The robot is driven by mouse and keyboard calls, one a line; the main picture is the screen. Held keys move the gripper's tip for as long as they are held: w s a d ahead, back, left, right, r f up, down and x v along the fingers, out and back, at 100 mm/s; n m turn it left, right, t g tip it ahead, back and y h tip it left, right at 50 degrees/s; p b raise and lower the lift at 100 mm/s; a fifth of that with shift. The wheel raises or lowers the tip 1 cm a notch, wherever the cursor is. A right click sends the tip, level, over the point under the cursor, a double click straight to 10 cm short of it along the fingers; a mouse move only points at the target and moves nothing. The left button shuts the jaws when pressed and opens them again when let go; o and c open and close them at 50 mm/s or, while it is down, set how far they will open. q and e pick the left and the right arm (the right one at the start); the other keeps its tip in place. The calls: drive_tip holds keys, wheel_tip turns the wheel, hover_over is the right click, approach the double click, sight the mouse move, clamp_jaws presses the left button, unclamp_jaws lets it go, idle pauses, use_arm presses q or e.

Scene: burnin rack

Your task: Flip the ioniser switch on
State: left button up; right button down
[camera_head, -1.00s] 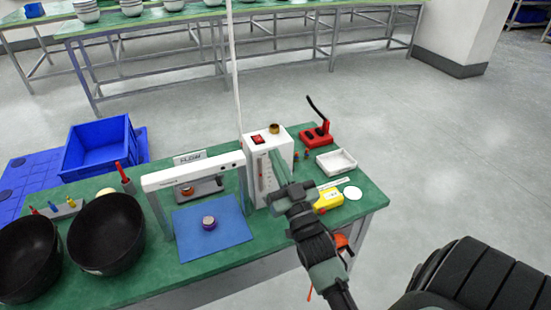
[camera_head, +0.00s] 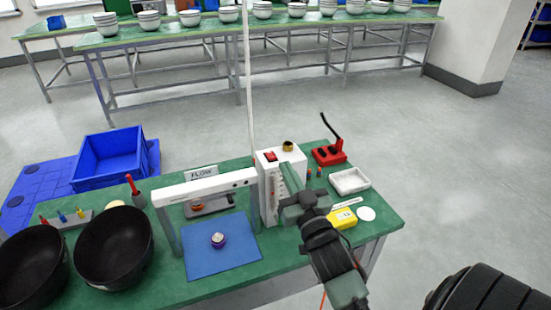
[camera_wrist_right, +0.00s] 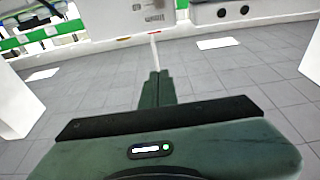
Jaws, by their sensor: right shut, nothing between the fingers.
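A red rocker switch (camera_head: 270,157) is on the top of a white upright box (camera_head: 266,208) on the green table. I cannot tell from the picture which position the switch is in. A white bar frame (camera_head: 205,187) stands to the left of the box, over a blue mat. My right gripper (camera_head: 285,171) is shut and empty. Its fingers are in front of the box's right part, with the tips just right of and below the switch in the picture. I cannot tell whether they touch the box. The right wrist view shows the closed fingers (camera_wrist_right: 155,82). My left gripper is out of view.
A brass fitting (camera_head: 288,146) sits on the box top beside the switch. A red stand (camera_head: 329,156), a white tray (camera_head: 350,180) and a yellow device (camera_head: 342,218) are to the right. Black bowls (camera_head: 114,248) are at the left. A thin white pole (camera_head: 249,90) rises behind the box.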

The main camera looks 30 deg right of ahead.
wheel_tip(320, 180, up, 2)
drive_tip(key=p, duration=0.3)
hover_over(275, 165)
drive_tip(key=shift+w+d+r, duration=0.15)
drive_tip(key=shift+w, duration=0.1)
wheel_tip(275, 165, down, 3)
drive_tip(key=shift+s+f, duration=0.3)
drive_tip(key=shift+f, duration=0.35)
drive_tip(key=shift+w+f, duration=0.1)
